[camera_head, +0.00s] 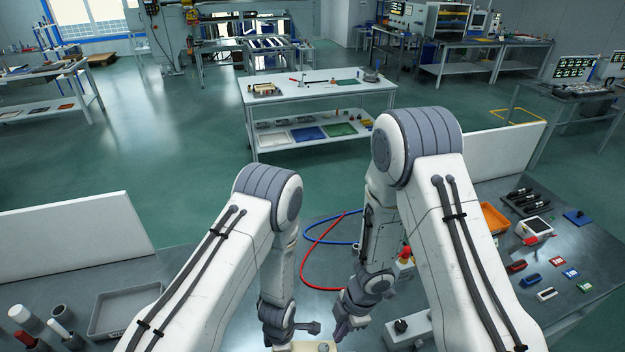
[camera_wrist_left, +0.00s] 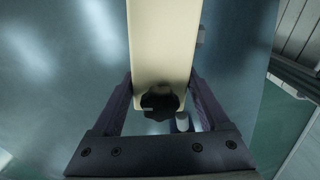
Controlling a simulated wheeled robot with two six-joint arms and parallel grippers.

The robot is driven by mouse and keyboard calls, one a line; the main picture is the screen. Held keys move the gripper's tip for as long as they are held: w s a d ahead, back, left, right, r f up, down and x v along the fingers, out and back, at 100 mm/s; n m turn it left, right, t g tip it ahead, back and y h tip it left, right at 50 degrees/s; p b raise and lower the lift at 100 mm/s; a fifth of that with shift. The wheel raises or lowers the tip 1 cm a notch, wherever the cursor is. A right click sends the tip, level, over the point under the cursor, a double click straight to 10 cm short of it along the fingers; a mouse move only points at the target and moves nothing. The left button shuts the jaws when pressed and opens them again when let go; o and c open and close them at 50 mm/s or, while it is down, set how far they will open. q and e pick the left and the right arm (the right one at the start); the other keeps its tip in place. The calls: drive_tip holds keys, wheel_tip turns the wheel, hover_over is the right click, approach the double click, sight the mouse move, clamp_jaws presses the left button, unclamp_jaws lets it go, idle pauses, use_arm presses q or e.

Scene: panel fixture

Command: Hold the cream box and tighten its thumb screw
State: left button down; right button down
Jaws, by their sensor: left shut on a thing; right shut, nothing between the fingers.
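The cream box (camera_wrist_left: 165,45) fills the upper middle of the left wrist view, and a small part of it shows at the bottom edge of the head view (camera_head: 322,347). Its black thumb screw (camera_wrist_left: 160,101) is a lobed knob at the box's near end. My left gripper (camera_wrist_left: 161,92) is shut on the box, one finger along each side. My right gripper (camera_head: 350,322) is shut and empty, just above and right of the box in the head view. The head view does not show the knob.
A grey box with a black knob (camera_head: 408,330) lies right of my right gripper. Red and blue hoses (camera_head: 310,262) loop behind. A grey tray (camera_head: 115,312) is at the left; an orange bin (camera_head: 493,217) and several small parts are at the right.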

sight(333, 351)
drive_tip(key=shift+w+a+f, duration=0.1)
drive_tip(key=shift+w+f, duration=0.15)
drive_tip(key=shift+f, duration=0.75)
drive_tip(key=shift+w+a+f, duration=0.1)
drive_tip(key=shift+w+f, duration=0.15)
drive_tip(key=shift+f, duration=0.8)
drive_tip(key=shift+w+a+f, duration=0.1)
drive_tip(key=shift+w+f, duration=0.15)
drive_tip(key=shift+f, duration=0.75)
drive_tip(key=shift+s+a, duration=0.2)
drive_tip(key=shift+a, duration=0.1)
drive_tip(key=shift+s+d, duration=0.15)
drive_tip(key=shift+s, duration=0.4)
drive_tip(key=shift+w+d+r, duration=0.1)
drive_tip(key=shift+d, duration=0.3)
drive_tip(key=v, duration=0.3)
drive_tip(key=a+v, duration=0.1)
drive_tip(key=v, duration=0.1)
drive_tip(key=shift+r, duration=0.5)
